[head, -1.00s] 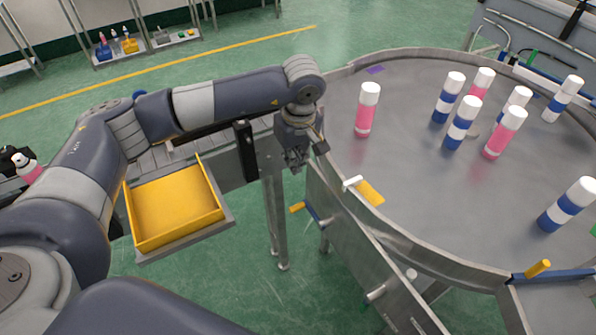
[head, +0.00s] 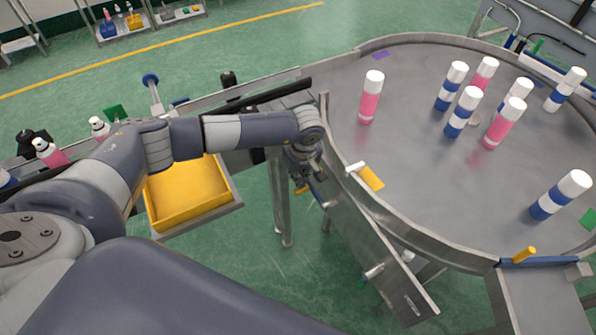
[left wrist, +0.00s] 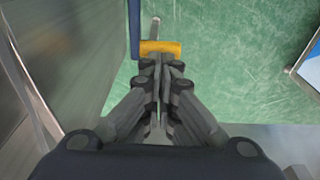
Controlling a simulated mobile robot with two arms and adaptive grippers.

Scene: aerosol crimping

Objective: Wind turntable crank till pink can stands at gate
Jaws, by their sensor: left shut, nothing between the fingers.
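The grey turntable (head: 430,180) holds pink cans and blue-and-white cans, all with white caps. One pink can (head: 370,98) stands alone at its left; other pink cans (head: 503,130) stand among blue-banded ones at the right. A yellow flap (head: 371,178) with a white peg lies at the near-left rim. The yellow crank handle (head: 301,188) is mostly hidden below my left gripper (head: 304,176). In the left wrist view, the shut, empty fingertips (left wrist: 164,60) are right at the yellow handle (left wrist: 161,47), on its blue arm; contact is unclear. My right gripper is out of view.
A yellow tray (head: 188,194) sits left of my left gripper. A blue bar with a yellow knob (head: 525,254) crosses a chute at the lower right. Bottles stand at the far left.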

